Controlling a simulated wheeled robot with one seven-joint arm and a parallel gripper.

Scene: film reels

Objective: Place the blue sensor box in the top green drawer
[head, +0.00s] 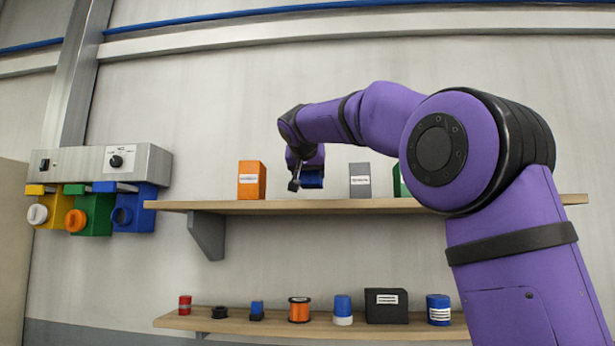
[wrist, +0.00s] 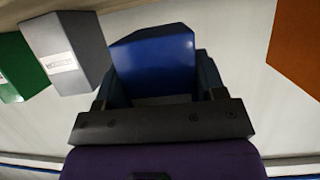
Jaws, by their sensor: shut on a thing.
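The blue sensor box (head: 312,179) is in my gripper (head: 300,177), over the upper shelf between an orange box and a grey box. In the wrist view the blue box (wrist: 155,58) sits between the two dark fingers of my gripper (wrist: 160,82), which is shut on it. The box's underside appears a little above the shelf top; the exact gap is unclear. A green unit with an orange round knob (head: 95,212) hangs under the grey wall panel at the far left, between a yellow and a blue unit. No separate stacked green drawers can be made out.
The upper shelf (head: 230,206) carries an orange box (head: 252,180), a grey box (head: 360,180) and a partly hidden green box (head: 400,184). The lower shelf (head: 250,324) holds several reels and containers. The grey wall panel (head: 75,165) has a switch and dial. Wall space between panel and orange box is clear.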

